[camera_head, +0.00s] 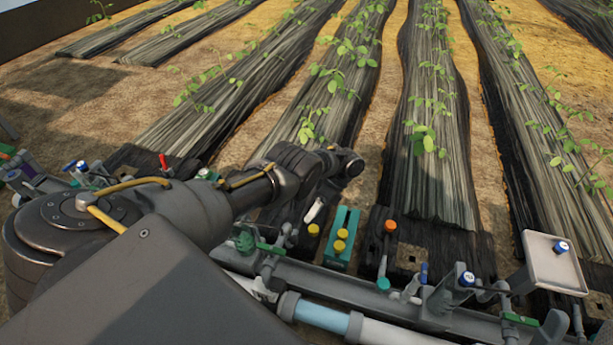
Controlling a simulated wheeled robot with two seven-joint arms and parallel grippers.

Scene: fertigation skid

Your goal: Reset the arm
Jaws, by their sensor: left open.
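My left arm comes in from the left and reaches across the middle of the view, bent at the wrist. My right gripper is out of view.
A grey rail with pipes (340,292) and valves runs along the front. An orange-topped valve (390,227) stands right of the green block. A pale tray (551,265) holds a blue-and-white cap (561,247). Covered plant rows (435,170) stretch away behind.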

